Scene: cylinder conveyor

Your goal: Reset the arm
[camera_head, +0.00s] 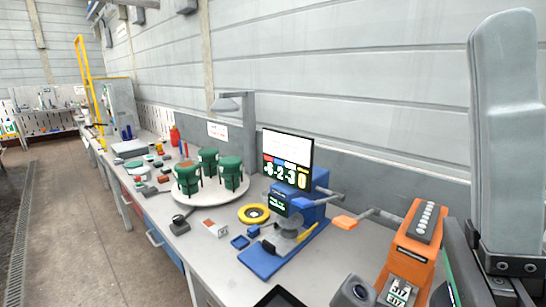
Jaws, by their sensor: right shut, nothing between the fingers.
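My right gripper (508,40) is large and close at the right edge, its pale grey fingers pointing up. The fingers are shut with nothing seen between them. It is apart from everything on the bench, and part of it is cut off by the frame. My left gripper is not in view.
A grey workbench (215,255) runs along the wall. An orange device (412,245) stands nearest my right arm. A blue machine (265,262) with a screen (287,160) stands mid-bench. Green cylindrical parts (231,172) stand on a white round plate (212,197). The floor at left is clear.

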